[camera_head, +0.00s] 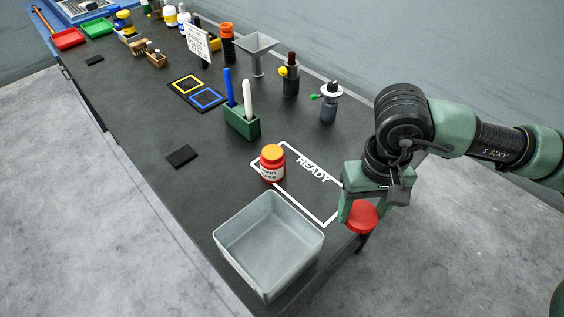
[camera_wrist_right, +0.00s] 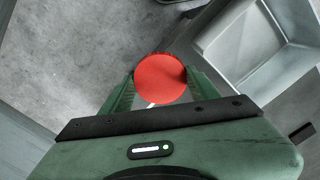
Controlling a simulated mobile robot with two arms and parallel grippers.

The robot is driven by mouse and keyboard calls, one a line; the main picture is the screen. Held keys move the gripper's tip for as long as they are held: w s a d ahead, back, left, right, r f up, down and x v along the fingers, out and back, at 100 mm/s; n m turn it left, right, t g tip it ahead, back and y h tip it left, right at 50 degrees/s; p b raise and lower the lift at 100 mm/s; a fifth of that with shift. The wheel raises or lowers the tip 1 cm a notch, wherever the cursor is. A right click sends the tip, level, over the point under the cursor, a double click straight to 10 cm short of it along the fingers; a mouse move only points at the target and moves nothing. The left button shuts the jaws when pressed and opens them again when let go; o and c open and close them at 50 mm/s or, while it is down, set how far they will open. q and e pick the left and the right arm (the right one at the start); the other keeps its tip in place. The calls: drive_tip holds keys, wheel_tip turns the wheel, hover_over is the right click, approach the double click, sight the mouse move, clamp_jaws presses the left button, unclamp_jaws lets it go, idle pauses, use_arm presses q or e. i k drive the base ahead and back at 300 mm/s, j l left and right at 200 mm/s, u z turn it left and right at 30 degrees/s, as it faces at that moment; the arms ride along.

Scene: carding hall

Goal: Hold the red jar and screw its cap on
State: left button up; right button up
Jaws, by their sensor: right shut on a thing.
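The red jar (camera_head: 272,172) stands upright on the dark table, with a white label and an orange-yellow top. I cannot tell if that top is a lid or the jar's contents. It stands at the left part of the white READY outline. My right gripper (camera_head: 361,206) is to the right of the jar and apart from it, near the table's right edge. It is shut on a round, flat-faced red cap (camera_head: 361,219), which shows as a red disc between the fingers in the right wrist view (camera_wrist_right: 160,79). My left gripper is not in view.
A grey open bin (camera_head: 235,242) stands in front of the jar. A green pen holder (camera_head: 241,124), a dark pad (camera_head: 182,156), bottles and a grey funnel (camera_head: 257,44) stand farther back. The READY area (camera_head: 313,169) is mostly clear. The bin also shows in the wrist view (camera_wrist_right: 240,45).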

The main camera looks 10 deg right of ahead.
sight(273, 157)
drive_tip(key=u, duration=0.45)
drive_tip(key=l+u, duration=0.3)
drive_tip(key=k+l+u, duration=0.15)
drive_tip(key=l+u, duration=0.15)
drive_tip(key=l, duration=0.15)
drive_tip(key=k+l+u, duration=0.1)
drive_tip(key=l+u, duration=0.25)
drive_tip(key=k+l, duration=0.2)
drive_tip(key=l, duration=0.25)
drive_tip(key=k+l+u, duration=0.1)
drive_tip(key=k+l, duration=0.15)
drive_tip(key=l, duration=0.15)
drive_tip(key=k+l+u, duration=0.1)
drive_tip(key=l, duration=0.3)
drive_tip(key=k+l, duration=0.35)
drive_tip(key=l+u, duration=0.05)
